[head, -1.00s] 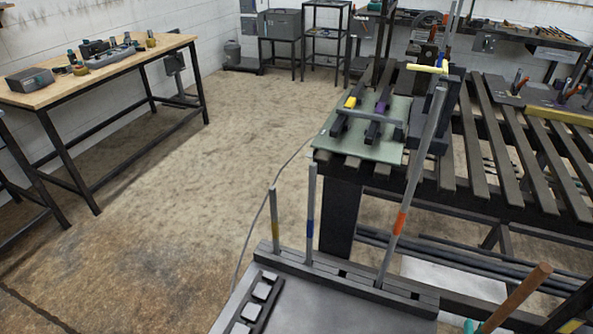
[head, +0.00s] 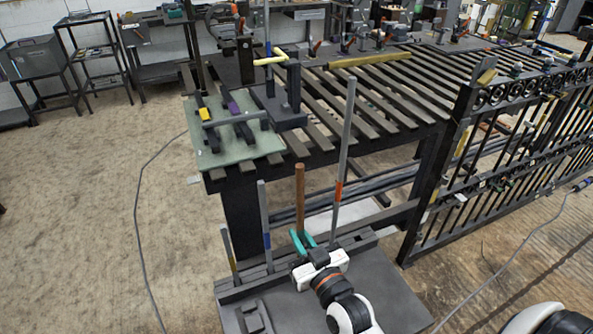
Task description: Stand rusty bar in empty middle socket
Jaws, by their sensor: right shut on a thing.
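The rusty bar (head: 300,195) is brown and stands about upright. My right gripper (head: 304,240), with teal fingers, is shut on it. The bar's lower end is hidden behind the gripper, so I cannot tell whether it is in a socket. The dark socket block (head: 285,272) lies along the back of the grey bench top. A bar with a yellow band (head: 229,252), a bar with a blue band (head: 265,225) and a taller bar with an orange band (head: 344,150) stand in it. The rusty bar shows between the blue-banded and orange-banded bars. My left gripper is not in view.
A slatted table (head: 390,105) stands behind, with a green board (head: 222,160) and a clamp stand (head: 280,95). A barred gate panel (head: 510,150) stands at the right. A dark slotted piece (head: 255,318) lies at the bench's front left. Open floor is at the left.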

